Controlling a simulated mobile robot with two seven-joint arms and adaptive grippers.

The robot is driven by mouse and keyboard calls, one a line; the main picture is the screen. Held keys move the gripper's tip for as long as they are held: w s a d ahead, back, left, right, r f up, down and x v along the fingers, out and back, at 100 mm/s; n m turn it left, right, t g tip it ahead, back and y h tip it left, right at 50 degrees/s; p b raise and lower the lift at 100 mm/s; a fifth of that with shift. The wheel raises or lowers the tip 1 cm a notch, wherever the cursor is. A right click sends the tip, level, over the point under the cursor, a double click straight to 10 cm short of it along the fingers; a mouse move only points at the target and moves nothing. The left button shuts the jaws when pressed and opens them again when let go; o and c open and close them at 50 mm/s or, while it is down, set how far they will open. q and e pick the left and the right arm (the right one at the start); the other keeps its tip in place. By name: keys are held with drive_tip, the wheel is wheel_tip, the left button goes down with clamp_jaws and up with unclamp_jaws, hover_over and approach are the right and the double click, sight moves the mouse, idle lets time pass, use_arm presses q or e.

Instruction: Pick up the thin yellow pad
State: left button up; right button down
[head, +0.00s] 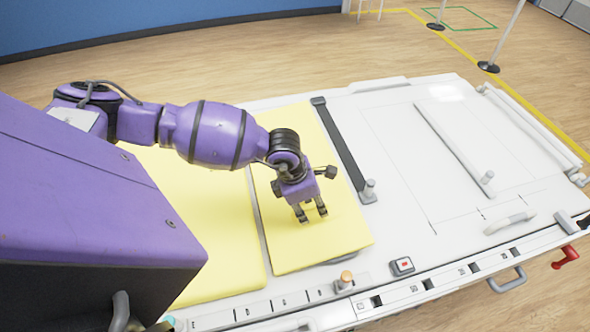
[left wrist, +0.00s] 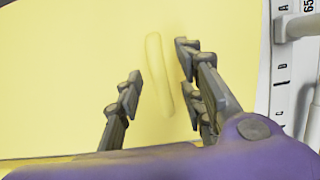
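A thin yellow pad (head: 330,243) lies flat on the white table, to the right of another yellow pad (head: 213,225). In the left wrist view a yellow pad surface (left wrist: 60,60) fills most of the picture, with a narrow raised yellow grip (left wrist: 157,75) on it. My left gripper (head: 311,215) points down over the right-hand pad. Its fingers (left wrist: 160,85) are spread apart, with the raised grip between them, and both look clear of it. In the head view the gripper hides this grip. The exact finger height above the pad is unclear. My right gripper is not in view.
A dark bar (head: 342,145) with a grey knob lies just right of the pad. A white panel with a long handle (head: 455,140) is farther right. A red button box (head: 402,266) and an orange-topped knob (head: 345,280) sit near the front edge.

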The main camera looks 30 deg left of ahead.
use_arm(q)
drive_tip(key=shift+f, duration=0.3)
clamp_jaws()
drive_tip(key=shift+r, duration=0.15)
